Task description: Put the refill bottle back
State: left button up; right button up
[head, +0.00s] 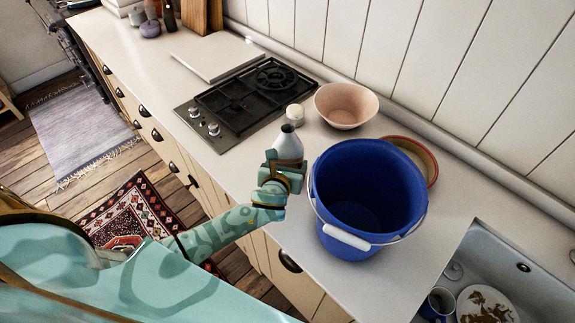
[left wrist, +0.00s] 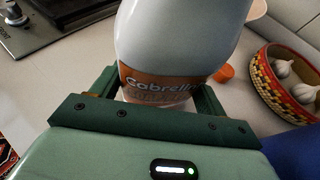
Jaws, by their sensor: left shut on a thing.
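The refill bottle (head: 288,146) is white with a dark top and an orange label. My left gripper (head: 284,176) is shut on it and holds it upright at the counter's front, left of the blue bucket. In the left wrist view the bottle (left wrist: 180,40) fills the top middle between the green fingers of the gripper (left wrist: 155,105), its label partly readable. I cannot tell whether its base touches the counter. My right gripper is not in view.
A blue bucket (head: 345,210) stands close to the right of the bottle. Behind are a small white jar (head: 294,115), a pink bowl (head: 345,105) and a gas hob (head: 250,100). A patterned bowl (left wrist: 270,90) holds garlic. An orange cap-like thing (left wrist: 226,72) lies near it. A sink (head: 520,275) is at right.

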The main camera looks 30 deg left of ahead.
pick_arm(q)
jog(key=shift+r, duration=0.1)
jog(key=o, duration=1.2)
jog(key=shift+s+r, duration=0.1)
jog(key=shift+s, duration=0.1)
jog(key=p+v, duration=0.2)
jog(key=v, duration=0.9)
jog(key=shift+s+d+r, duration=0.1)
jog(key=shift+s+r, duration=0.05)
jog(key=shift+s, duration=0.15)
